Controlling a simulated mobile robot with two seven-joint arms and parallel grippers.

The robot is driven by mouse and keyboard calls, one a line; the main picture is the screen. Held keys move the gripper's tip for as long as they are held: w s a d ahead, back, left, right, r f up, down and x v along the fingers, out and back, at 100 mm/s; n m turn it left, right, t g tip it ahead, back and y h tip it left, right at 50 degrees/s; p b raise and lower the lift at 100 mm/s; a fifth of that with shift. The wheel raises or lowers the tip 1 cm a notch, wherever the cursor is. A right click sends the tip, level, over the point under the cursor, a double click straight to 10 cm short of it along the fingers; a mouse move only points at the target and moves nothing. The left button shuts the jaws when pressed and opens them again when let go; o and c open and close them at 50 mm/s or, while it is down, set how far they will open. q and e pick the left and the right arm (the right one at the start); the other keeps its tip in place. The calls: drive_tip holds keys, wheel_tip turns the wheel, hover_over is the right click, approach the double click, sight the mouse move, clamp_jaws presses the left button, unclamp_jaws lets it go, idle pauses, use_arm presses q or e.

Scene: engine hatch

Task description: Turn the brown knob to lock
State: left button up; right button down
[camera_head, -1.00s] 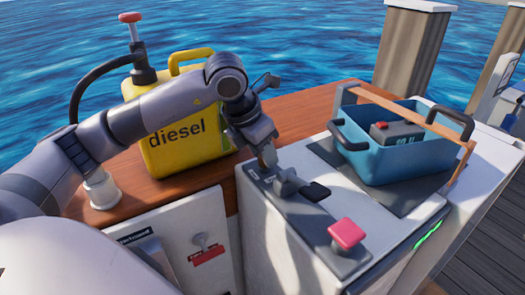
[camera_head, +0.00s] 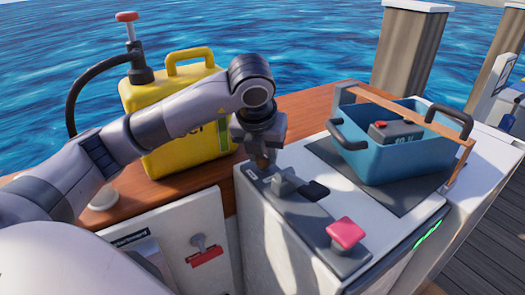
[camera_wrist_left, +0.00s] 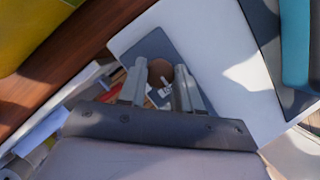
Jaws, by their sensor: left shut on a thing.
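The brown knob (camera_head: 262,161) sits at the far left end of the grey control panel (camera_head: 305,228), mostly hidden by my gripper in the head view. In the left wrist view the brown knob (camera_wrist_left: 160,71) shows between the two fingers. My left gripper (camera_head: 262,158) points down over the panel and is shut on the knob. In the left wrist view the fingers of the left gripper (camera_wrist_left: 161,88) stand on either side of it. The knob's marking for locked cannot be read. My right gripper is not in view.
A grey lever (camera_head: 284,183), a black switch (camera_head: 315,191) and a pink-red knob (camera_head: 345,234) stand along the panel. A yellow diesel can (camera_head: 185,155) is behind my arm. A blue crate (camera_head: 392,155) stands to the right. A red handle (camera_head: 205,256) is on the front below.

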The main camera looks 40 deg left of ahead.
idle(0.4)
use_arm(q)
drive_tip(key=o, duration=1)
drive_tip(key=shift+o, duration=0.2)
drive_tip(key=p+v, duration=0.1)
drive_tip(key=v, duration=0.6)
drive_tip(key=shift+s, duration=0.1)
